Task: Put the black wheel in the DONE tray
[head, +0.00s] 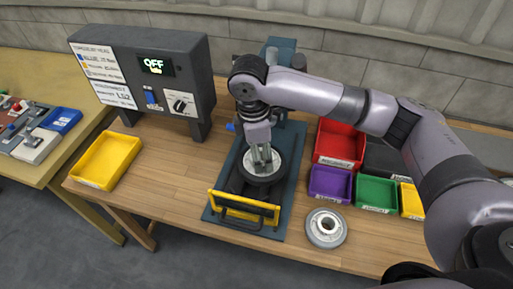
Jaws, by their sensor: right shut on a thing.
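The black wheel (275,174), with a pale hub, sits flat at the dark blue fixture (222,204) in the middle of the bench. My right gripper (262,165) points down at the wheel's centre and is shut on its hub. Part of the wheel is hidden by the gripper. A yellow tray (128,172) stands empty at the bench's left end; its small front label is too small to read, so I cannot tell whether it is the DONE tray. My left gripper is not in view.
A yellow-barred guard (244,200) stands at the fixture's front. A grey wheel (339,238) lies to its right. Red (340,141), purple (330,184) and green (376,193) bins stand further right. A dark control box (190,70) reading OFF stands behind left. Bench between tray and fixture is clear.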

